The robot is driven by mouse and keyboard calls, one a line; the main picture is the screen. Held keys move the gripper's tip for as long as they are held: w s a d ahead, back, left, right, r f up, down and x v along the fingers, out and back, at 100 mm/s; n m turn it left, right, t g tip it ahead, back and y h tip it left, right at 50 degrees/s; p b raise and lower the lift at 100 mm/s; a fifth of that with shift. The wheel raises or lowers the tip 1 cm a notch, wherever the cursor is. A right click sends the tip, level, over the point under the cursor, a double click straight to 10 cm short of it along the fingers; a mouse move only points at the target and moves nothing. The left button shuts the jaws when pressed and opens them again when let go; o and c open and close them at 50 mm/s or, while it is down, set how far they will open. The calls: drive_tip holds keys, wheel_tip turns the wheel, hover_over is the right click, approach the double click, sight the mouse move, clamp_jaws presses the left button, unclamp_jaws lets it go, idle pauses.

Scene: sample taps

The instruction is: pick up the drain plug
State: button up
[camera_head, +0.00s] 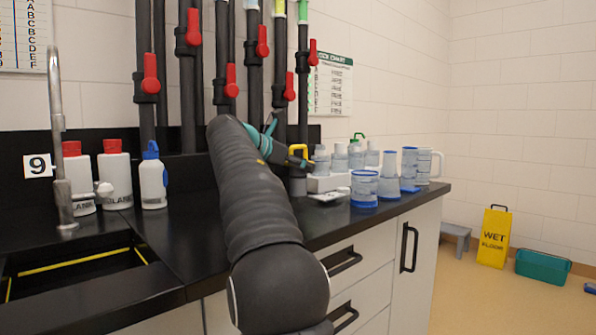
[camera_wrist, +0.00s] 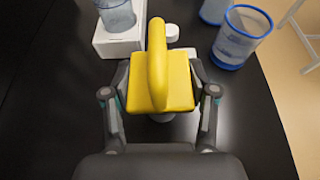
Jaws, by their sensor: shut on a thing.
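The drain plug is a yellow block with a raised rounded handle, and it (camera_wrist: 178,95) fills the middle of the wrist view between the fingers of my gripper (camera_wrist: 160,98). The fingers press on its left and right sides. In the head view the yellow plug (camera_head: 298,149) shows small at the end of my gripper (camera_head: 284,148), above the counter near the white rack. My forearm hides part of the gripper there. A grey round part shows under the yellow block in the wrist view. I cannot tell the exact height above the counter.
Blue-rimmed beakers (camera_head: 364,188) and a white rack (camera_head: 325,183) with bottles stand close on the right. White bottles (camera_head: 115,175) and a sink (camera_head: 75,268) are on the left. Dark pipes with red valve handles (camera_head: 150,72) rise behind. The counter's front right edge is near.

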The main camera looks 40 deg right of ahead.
wheel_tip(320, 180, up, 2)
drive_tip(key=shift+r+p, duration=0.1)
drive_tip(key=shift+p, duration=0.25)
drive_tip(key=s+d+r, duration=0.2)
drive_tip(key=s+r, duration=0.4)
drive_tip(key=s, duration=0.5)
drive_tip(key=shift+s+d+r+p, duration=0.2)
drive_tip(key=shift+s+r+p, duration=0.05)
drive_tip(key=shift+r+p, duration=0.15)
